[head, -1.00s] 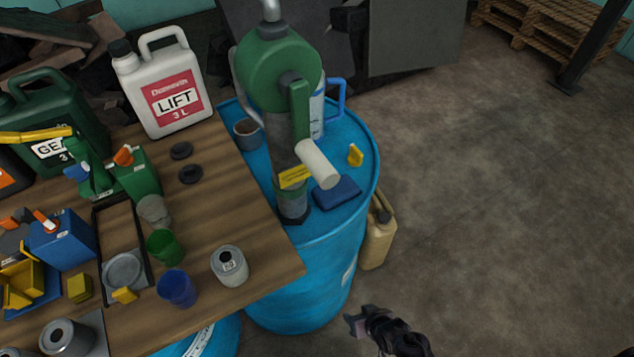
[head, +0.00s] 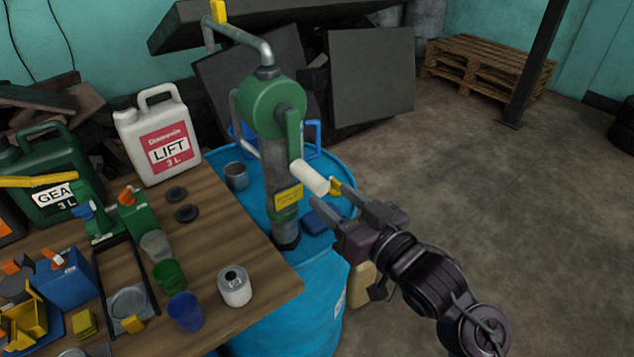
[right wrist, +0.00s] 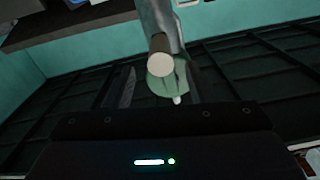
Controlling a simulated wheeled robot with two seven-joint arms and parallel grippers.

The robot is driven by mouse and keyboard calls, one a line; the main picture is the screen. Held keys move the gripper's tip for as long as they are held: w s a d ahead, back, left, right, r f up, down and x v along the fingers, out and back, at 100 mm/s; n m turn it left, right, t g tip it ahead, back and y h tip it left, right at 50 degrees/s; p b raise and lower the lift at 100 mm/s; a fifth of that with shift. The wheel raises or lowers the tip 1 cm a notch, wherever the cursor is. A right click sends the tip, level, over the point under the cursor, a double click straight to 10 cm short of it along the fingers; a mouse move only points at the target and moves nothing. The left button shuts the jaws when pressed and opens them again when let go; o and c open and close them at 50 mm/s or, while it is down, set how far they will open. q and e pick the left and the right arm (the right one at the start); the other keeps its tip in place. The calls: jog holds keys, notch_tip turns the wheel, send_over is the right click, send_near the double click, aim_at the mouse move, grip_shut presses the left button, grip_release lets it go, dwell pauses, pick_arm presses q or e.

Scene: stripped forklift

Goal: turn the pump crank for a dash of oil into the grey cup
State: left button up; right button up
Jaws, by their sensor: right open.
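The green hand pump (head: 272,106) stands upright on the blue drum. Its green crank arm (head: 293,135) hangs down and ends in a white cylindrical handle (head: 309,176). My right gripper (head: 325,193) is open, with its fingertips close to the handle's free end. In the right wrist view the handle's round end (right wrist: 160,64) shows between the open fingers; I cannot tell whether they touch it. A grey translucent cup (head: 156,244) stands on the table beside a green cup (head: 168,274). A grey metal cup (head: 236,177) stands on the drum left of the pump. My left gripper is out of view.
The blue drum (head: 300,300) adjoins the wooden table (head: 215,225). A blue cup (head: 185,311), a grey can (head: 234,286) and a white LIFT jug (head: 155,135) stand on the table. A blue cloth-like pad lies by the pump base. Open floor is at right.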

aim_at(323, 190)
jog(key=p+x, duration=0.1)
jog(key=x, duration=0.4)
jog(key=shift+w+a+r, duration=0.1)
jog(key=shift+w+a, duration=0.05)
jog(key=shift+a, duration=0.05)
jog(key=shift+w+a, duration=0.2)
jog(key=shift+w, duration=0.2)
jog(key=shift+c, duration=0.3)
grip_shut()
